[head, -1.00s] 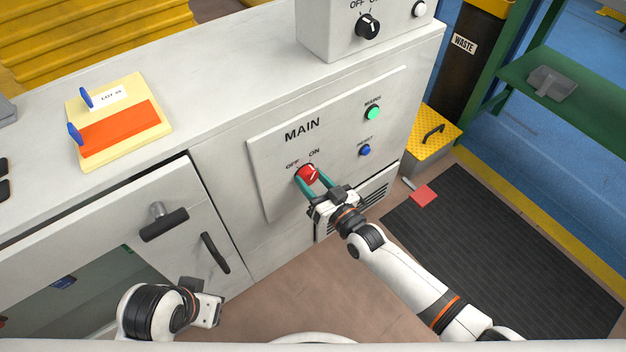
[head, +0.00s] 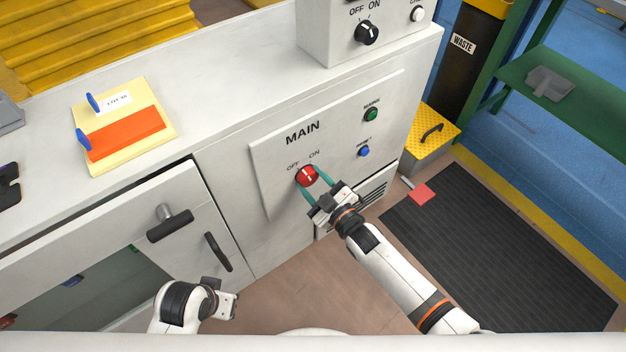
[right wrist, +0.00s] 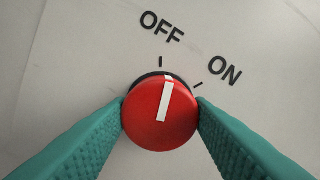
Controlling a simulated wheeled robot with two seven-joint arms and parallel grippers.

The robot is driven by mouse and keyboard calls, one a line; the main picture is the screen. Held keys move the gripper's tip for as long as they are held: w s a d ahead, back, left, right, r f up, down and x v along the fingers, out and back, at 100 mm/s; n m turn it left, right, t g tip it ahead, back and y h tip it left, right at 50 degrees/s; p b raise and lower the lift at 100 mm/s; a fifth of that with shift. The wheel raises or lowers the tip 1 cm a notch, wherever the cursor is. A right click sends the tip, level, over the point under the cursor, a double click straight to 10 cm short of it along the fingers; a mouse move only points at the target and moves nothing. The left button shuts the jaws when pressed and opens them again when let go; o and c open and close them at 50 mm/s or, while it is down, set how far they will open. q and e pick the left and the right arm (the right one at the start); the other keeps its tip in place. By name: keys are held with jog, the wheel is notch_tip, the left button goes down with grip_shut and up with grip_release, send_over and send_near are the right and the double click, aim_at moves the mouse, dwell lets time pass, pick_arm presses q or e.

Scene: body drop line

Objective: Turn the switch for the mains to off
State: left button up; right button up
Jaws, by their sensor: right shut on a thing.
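The red mains knob (head: 307,176) sits on the panel marked MAIN, below the OFF and ON labels. In the right wrist view the knob (right wrist: 160,113) has its white pointer almost at the OFF tick, leaning slightly toward ON. My right gripper (head: 316,180) is shut on the knob, with one teal finger on each side; the fingers also show in the right wrist view (right wrist: 160,118). My left gripper (head: 228,302) is low at the left, in front of the cabinet and away from the knob; its jaws are not clear.
A dark green lamp (head: 371,114) and a blue button (head: 363,151) are on the panel right of the knob. Another box with a black OFF/ON knob (head: 367,32) stands on top. A cabinet door with a black handle (head: 217,252) is at left. A yellow step (head: 432,138) stands at right.

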pick_arm(q)
jog(key=shift+f, duration=0.3)
pick_arm(e)
jog(key=shift+n, duration=1.1)
jog(key=o, duration=1)
jog(key=shift+s, duration=0.1)
jog(key=shift+s+d, duration=0.25)
pick_arm(q)
notch_tip(320, 180, down, 7)
jog(key=p, duration=0.2)
jog(key=shift+s+f+g, duration=0.15)
jog(key=shift+s+g, duration=0.15)
jog(key=shift+s, duration=0.05)
pick_arm(e)
jog(key=v, duration=1.1)
